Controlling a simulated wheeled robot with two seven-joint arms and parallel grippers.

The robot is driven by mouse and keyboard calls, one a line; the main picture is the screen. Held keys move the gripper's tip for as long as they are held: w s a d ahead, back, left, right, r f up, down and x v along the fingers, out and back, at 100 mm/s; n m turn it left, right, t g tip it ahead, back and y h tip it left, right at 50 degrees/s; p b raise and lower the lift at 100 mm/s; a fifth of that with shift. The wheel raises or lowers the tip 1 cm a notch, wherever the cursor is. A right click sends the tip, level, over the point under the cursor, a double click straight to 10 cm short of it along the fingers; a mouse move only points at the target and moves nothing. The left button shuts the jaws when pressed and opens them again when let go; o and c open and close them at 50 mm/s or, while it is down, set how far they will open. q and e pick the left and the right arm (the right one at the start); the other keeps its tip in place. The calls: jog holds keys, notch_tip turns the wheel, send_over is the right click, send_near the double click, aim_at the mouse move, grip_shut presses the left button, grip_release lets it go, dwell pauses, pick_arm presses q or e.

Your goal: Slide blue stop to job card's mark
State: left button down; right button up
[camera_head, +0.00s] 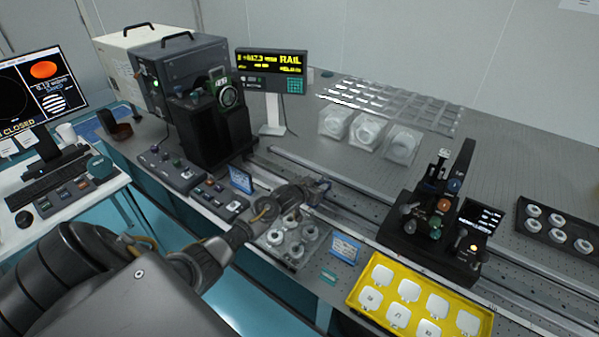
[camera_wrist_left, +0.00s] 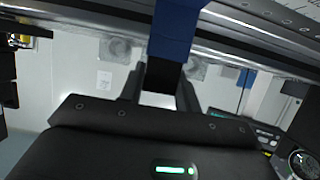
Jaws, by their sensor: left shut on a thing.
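My left gripper (camera_head: 312,191) reaches to the long metal rail (camera_head: 375,212) in the head view. In the left wrist view its two dark fingers (camera_wrist_left: 161,82) are shut on the blue stop (camera_wrist_left: 175,32), a blue block with a dark lower part. In the head view the stop is mostly hidden by the gripper. Two small blue-and-white cards stand along the table front, one left card (camera_head: 241,180) and one right card (camera_head: 345,248). Their print is too small to read, and I cannot tell which is the job card. My right gripper is not in view.
A display marked RAIL (camera_head: 270,70) shows yellow digits behind the rail. A dark instrument (camera_head: 437,225) stands over the rail's right part, and a large dark unit (camera_head: 208,125) at its left. A yellow tray (camera_head: 358,291) and a clear tray (camera_head: 272,240) lie in front.

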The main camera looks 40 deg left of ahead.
pick_arm(q)
jog(key=shift+d, duration=0.95)
jog(key=c, duration=1)
grip_release()
jog(key=v, duration=1)
jog(key=shift+s+b, duration=0.4)
jog(key=shift+b, duration=0.05)
jog(key=shift+d, duration=0.1)
